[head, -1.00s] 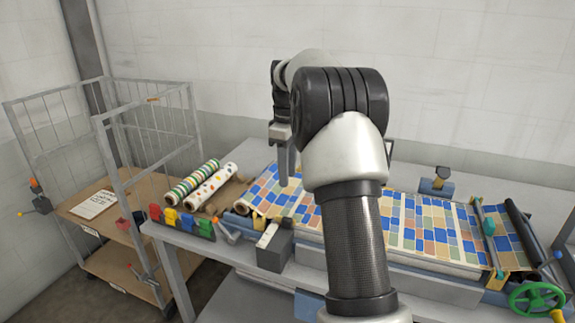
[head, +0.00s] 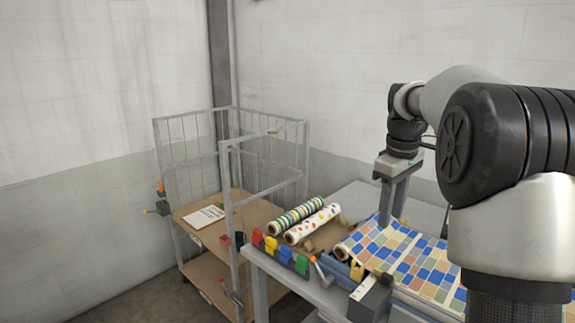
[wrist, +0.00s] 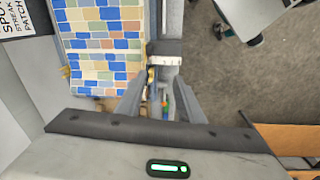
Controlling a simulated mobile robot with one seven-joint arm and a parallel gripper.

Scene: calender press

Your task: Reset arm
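My arm fills the right side of the head view, raised over the press table. My gripper (head: 392,218) hangs with its fingers pointing down, above the left part of the patterned sheet (head: 430,266). In the wrist view my gripper (wrist: 160,90) shows two fingers spread apart with nothing held between them. The sheet, with blue, orange and cream tiles, also shows in the wrist view (wrist: 100,45), left of the fingers. My forearm hides the right part of the press.
A wire cart (head: 232,150) with wooden shelves and a paper stands left of the table. Two patterned rolls (head: 297,214) lie at the table's left end. Coloured blocks (head: 272,246) line its front edge. Bare floor shows in the wrist view (wrist: 240,75).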

